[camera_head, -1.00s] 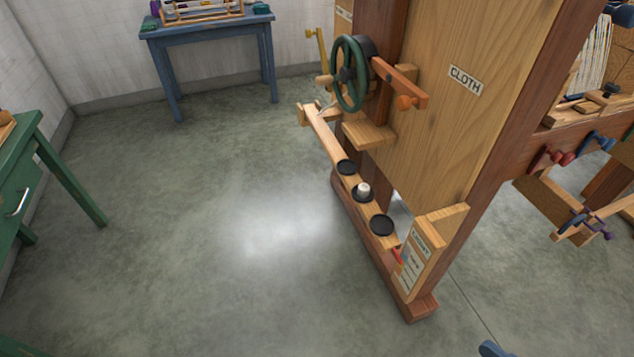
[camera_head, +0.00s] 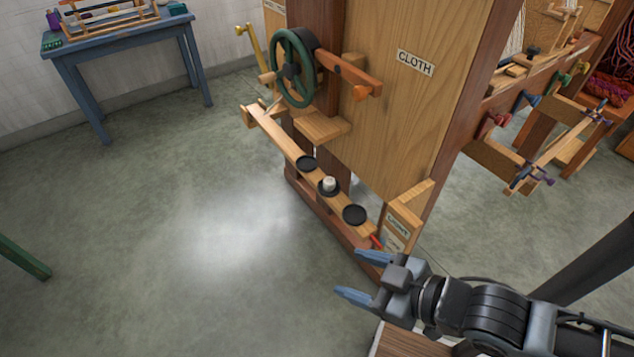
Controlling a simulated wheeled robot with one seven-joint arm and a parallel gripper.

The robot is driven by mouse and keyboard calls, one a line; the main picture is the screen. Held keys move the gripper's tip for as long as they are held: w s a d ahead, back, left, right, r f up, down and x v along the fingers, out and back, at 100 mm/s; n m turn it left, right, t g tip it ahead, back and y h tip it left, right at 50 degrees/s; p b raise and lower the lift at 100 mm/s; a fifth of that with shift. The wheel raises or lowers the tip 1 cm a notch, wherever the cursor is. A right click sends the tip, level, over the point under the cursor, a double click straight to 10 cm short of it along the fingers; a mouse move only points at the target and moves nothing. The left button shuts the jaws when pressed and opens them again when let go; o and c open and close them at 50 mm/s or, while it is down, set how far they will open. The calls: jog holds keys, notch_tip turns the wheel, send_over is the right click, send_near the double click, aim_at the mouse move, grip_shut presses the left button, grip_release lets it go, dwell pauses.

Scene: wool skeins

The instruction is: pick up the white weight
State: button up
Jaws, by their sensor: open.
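The white weight (camera_head: 329,184) is a small pale cylinder. It stands upright on the middle one of three round black pads (camera_head: 355,215) along a wooden beam (camera_head: 280,138) low on the side of the loom frame. My gripper (camera_head: 358,275) is at the lower right, with two blue fingers spread apart and nothing between them. It is apart from the weight, below and to the right of it in the picture.
The wooden frame carries a CLOTH panel (camera_head: 415,100), a green handwheel (camera_head: 294,68) and a labelled wooden box (camera_head: 400,225) by the beam's near end. A blue table (camera_head: 120,40) stands at the back left. The floor left of the beam is clear.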

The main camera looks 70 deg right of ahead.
jog(key=w+d+f+m+g+h, duration=0.1)
jog(key=w+d+f+g+h, duration=0.1)
jog(key=w+d+f, duration=0.4)
jog(key=m+g+y+p, duration=0.2)
jog(key=m+g+p, duration=0.1)
jog(key=m+g, duration=0.55)
send_near(329, 180)
jog(key=shift+m, duration=0.35)
jog(key=shift+x, duration=4.3)
jog(key=shift+s, duration=0.1)
jog(key=shift+c, duration=0.2)
grip_shut()
